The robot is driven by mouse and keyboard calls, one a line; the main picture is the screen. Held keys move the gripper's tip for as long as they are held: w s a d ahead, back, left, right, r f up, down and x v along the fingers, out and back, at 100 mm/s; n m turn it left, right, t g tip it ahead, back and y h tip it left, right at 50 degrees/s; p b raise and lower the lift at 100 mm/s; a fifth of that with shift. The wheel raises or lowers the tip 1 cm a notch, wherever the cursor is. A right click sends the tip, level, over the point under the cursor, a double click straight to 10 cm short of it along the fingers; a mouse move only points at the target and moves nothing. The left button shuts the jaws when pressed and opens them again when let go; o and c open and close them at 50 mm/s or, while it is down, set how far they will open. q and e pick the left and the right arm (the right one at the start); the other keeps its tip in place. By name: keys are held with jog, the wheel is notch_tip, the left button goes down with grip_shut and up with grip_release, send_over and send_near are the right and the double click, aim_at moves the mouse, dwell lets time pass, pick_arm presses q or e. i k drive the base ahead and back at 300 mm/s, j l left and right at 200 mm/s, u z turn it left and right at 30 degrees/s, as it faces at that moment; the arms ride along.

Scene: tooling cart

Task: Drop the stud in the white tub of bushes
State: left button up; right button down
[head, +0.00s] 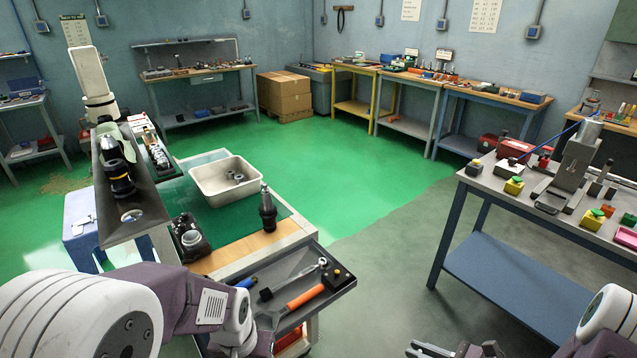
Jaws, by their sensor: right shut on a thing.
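The white tub (213,187) stands on the green mat of the cart at centre left, with a few grey bushes (236,177) on its floor. My right gripper (425,350) is at the bottom edge, well to the right of the cart and low in the picture. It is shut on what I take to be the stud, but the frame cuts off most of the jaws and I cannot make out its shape. My left arm reaches in from the lower left over the cart's near corner; its jaws do not show.
A dark tool holder (268,212) stands upright right of the tub. A clamp-like part (188,238) sits in front of it. A tray (338,284) holds an orange-handled tool (305,297). A shelf (146,212) rises at left. A blue-legged bench (487,199) stands at right.

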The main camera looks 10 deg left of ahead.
aim_at(231, 186)
jog(key=i+l+z, duration=0.5)
jog(key=i+z, duration=0.15)
jog(key=i, duration=0.25)
jog(key=i+l+z, duration=0.1)
jog(key=i+z, duration=0.25)
jog(key=i, duration=0.15)
jog(key=i+j+u, duration=0.2)
jog(key=i+u, duration=0.65)
jog(key=i+l+u, duration=0.15)
jog(key=i+u, duration=0.55)
jog(key=i, duration=0.3)
jog(key=i+l+u, duration=0.1)
jog(key=i+u, duration=0.15)
jog(key=i, duration=0.35)
jog(key=u, duration=0.9)
jog(key=i+l+u, duration=0.1)
jog(key=u, duration=0.75)
jog(key=l+u, duration=0.1)
jog(key=u, duration=0.8)
